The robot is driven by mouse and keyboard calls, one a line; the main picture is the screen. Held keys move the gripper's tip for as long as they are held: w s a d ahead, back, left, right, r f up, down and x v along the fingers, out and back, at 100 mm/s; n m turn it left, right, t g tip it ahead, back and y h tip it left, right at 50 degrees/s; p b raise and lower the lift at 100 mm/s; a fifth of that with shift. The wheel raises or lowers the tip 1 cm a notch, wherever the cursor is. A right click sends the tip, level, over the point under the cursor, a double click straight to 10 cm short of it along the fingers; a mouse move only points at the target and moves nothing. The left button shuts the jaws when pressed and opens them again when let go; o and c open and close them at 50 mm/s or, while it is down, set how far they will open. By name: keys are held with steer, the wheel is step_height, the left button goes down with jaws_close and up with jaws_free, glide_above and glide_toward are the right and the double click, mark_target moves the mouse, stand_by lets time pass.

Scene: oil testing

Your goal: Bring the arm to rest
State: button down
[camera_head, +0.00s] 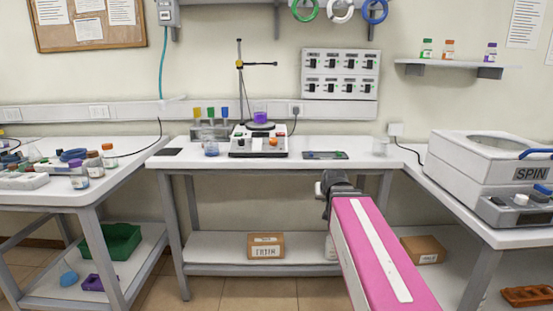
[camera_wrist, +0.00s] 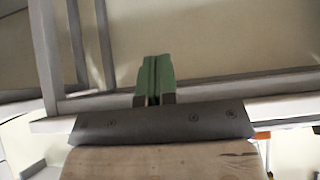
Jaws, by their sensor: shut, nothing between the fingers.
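My arm reaches forward from the lower right of the head view, its pink link in front of the middle table (camera_head: 350,163). The dark wrist end is at the table's front edge in that view, and the fingers are hard to make out there. In the wrist view my gripper (camera_wrist: 155,80) shows its two green fingertips pressed together with nothing between them. Grey table legs and bars fill the background of the wrist view. I cannot tell the exact gap between my arm and the table edge.
On the middle table stand a stirrer (camera_head: 258,141) with a purple beaker, a small glass beaker (camera_head: 211,148) and a dark flat device (camera_head: 325,155). A white centrifuge (camera_head: 470,160) stands at the right. Bottles (camera_head: 95,164) crowd the left table. Boxes (camera_head: 266,246) sit on the lower shelf.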

steer(key=s+f+g, duration=0.4)
steer(key=s+f, duration=0.4)
steer(key=f, duration=0.3)
steer(key=s+f+g, duration=0.4)
steer(key=s+f, duration=0.4)
steer(key=f, duration=0.3)
steer(key=shift+f, duration=0.4)
